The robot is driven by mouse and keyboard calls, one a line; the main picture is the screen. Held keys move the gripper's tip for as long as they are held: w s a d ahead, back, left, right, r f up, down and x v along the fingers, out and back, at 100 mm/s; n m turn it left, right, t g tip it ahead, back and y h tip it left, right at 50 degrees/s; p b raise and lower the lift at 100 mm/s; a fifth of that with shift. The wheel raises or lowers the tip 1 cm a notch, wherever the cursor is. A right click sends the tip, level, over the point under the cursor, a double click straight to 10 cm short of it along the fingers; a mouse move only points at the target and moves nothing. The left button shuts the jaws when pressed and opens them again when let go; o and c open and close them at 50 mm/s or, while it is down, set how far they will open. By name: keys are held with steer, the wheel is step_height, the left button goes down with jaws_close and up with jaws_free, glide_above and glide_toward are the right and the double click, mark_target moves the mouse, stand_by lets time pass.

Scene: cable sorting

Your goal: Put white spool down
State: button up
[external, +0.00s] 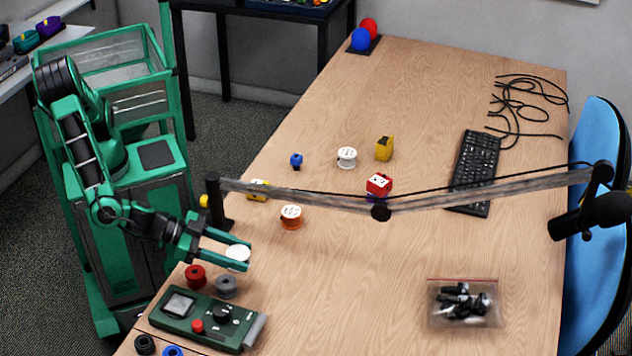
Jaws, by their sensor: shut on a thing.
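My gripper (240,252) is at the left edge of the wooden table, shut on a white spool (237,253). The spool sits between the two fingertips, just behind the red and grey spools in the picture. Whether it touches the table cannot be told from this view. Another white spool (347,158) stands on the table further back, apart from my gripper.
A red spool (195,276), a grey spool (227,287) and a green control box (208,318) are close to my gripper. An orange spool (291,217) and a microphone arm (420,203) are to the right. The table (350,290) is clear at front centre.

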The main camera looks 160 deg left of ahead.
steer(key=d+r+m+t+h, duration=0.2)
steer(key=d+m+t+h, duration=0.15)
steer(key=d, duration=0.55)
steer(key=d+r+m+t+h, duration=0.2)
steer(key=d+m, duration=0.2)
steer(key=d, duration=0.6)
steer(key=w+a+r+n+y, duration=0.1)
steer(key=w+a+r+n, duration=0.15)
steer(key=a, duration=1.55)
steer(key=s+a+r+g+y, duration=0.1)
steer(key=s+a+r, duration=0.2)
steer(key=a, duration=0.8)
steer(key=s+a+r, duration=0.3)
steer(key=a+r, duration=0.1)
steer(key=a, duration=0.6)
steer(key=s+a+f+n, duration=0.1)
steer(key=s+a+f, duration=0.2)
steer(key=s+a, duration=1.1)
steer(key=s+a+f, duration=0.4)
steer(key=s, duration=0.6)
steer(key=s+a+f, duration=0.4)
steer(key=s, duration=0.6)
steer(key=y, duration=0.1)
glide_above(334, 186)
steer(key=shift+g, duration=0.25)
step_height(334, 186, down, 7)
steer(key=shift+r, duration=0.1)
steer(key=shift+f, duration=2)
steer(key=shift+s, duration=0.1)
